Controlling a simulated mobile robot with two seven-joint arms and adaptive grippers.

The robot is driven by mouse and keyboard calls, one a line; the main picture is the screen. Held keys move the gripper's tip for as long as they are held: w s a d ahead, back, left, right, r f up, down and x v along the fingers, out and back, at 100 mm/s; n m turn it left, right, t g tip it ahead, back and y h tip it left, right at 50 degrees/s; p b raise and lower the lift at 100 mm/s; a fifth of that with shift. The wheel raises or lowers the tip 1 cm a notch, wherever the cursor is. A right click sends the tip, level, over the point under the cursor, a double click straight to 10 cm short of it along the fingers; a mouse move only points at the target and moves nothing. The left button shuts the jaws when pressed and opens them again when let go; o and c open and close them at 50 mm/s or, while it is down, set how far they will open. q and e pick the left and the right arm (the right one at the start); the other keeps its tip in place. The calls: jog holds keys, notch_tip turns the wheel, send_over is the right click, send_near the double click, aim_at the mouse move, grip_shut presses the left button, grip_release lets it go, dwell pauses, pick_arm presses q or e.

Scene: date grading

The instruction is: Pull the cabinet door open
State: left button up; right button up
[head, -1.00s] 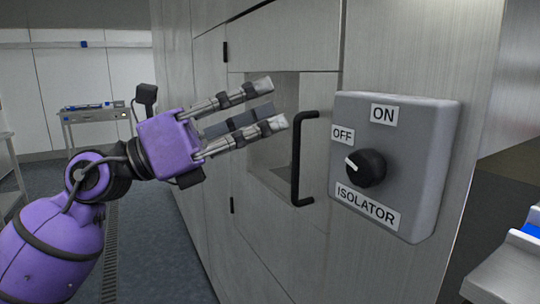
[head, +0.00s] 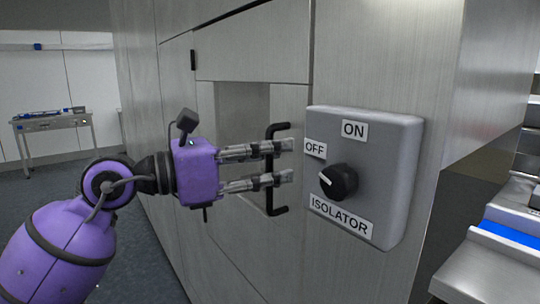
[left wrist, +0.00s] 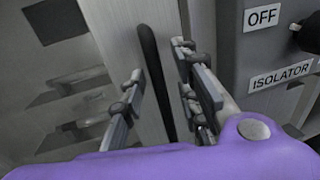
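The cabinet door (head: 228,225) is a brushed-metal panel with a window-like recess. It looks shut. Its black vertical bar handle (head: 271,200) is at the door's right edge. My left gripper (head: 290,163) is at the handle with its fingers spread. In the left wrist view the black handle (left wrist: 157,80) runs up between the two open fingers (left wrist: 160,85), with a gap showing at each side. I cannot tell how deep the handle sits between the fingers. My right gripper is not in view.
A grey isolator box (head: 385,190) with a black knob (head: 338,181) stands out just right of the handle, close to the fingertips. A metal side table (head: 52,121) stands at the far left. Metal equipment with blue parts (head: 510,233) is at the right.

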pick_arm(q)
grip_shut()
jog(key=shift+a, duration=0.15)
dwell(0.4)
